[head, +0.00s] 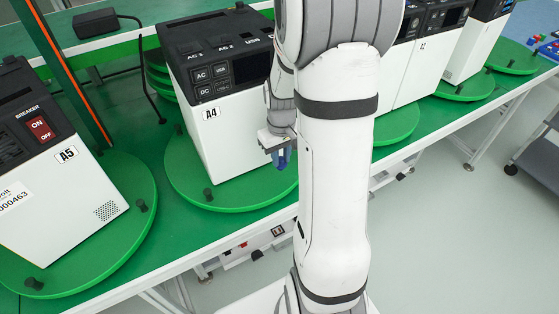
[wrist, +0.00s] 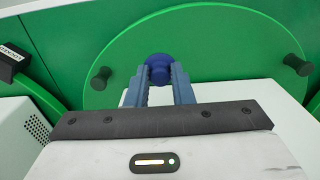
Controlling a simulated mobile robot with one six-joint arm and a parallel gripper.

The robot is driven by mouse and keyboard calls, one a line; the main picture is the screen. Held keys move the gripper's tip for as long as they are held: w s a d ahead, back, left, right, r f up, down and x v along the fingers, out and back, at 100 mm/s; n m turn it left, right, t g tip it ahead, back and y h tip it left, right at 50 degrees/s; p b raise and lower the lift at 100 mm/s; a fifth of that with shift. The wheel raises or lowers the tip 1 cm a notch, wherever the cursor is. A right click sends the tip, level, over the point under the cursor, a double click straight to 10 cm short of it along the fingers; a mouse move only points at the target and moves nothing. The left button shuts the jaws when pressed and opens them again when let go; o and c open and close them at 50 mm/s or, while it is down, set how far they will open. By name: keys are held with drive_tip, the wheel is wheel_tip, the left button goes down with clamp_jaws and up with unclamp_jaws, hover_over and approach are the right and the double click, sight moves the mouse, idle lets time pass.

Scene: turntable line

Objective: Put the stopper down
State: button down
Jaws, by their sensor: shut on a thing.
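My gripper (head: 282,158) hangs in front of the white A4 unit, above the front right part of its green turntable. In the wrist view, the two blue fingers of my gripper (wrist: 158,76) are shut on a dark blue stopper (wrist: 158,62) with a round top. The stopper shows at the fingertips against the green turntable (wrist: 205,45). I cannot tell whether the stopper touches the turntable. In the head view I cannot tell the stopper apart from the blue fingers, and my arm covers the area to their right.
The A4 unit (head: 222,125) stands on its turntable (head: 240,197), close to my gripper. A black peg (head: 208,194) stands on that rim; wrist-view pegs (wrist: 101,77) and (wrist: 298,65) flank the stopper. The A5 unit (head: 60,200) is at left. Free floor lies at right.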

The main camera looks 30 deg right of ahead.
drive_tip(key=shift+w+f, duration=0.15)
drive_tip(key=shift+w, duration=0.2)
drive_tip(key=shift+f, duration=1.6)
drive_tip(key=shift+f, duration=0.25)
drive_tip(key=c, duration=1.3)
unclamp_jaws()
drive_tip(key=shift+r, duration=0.1)
drive_tip(key=shift+o, duration=0.2)
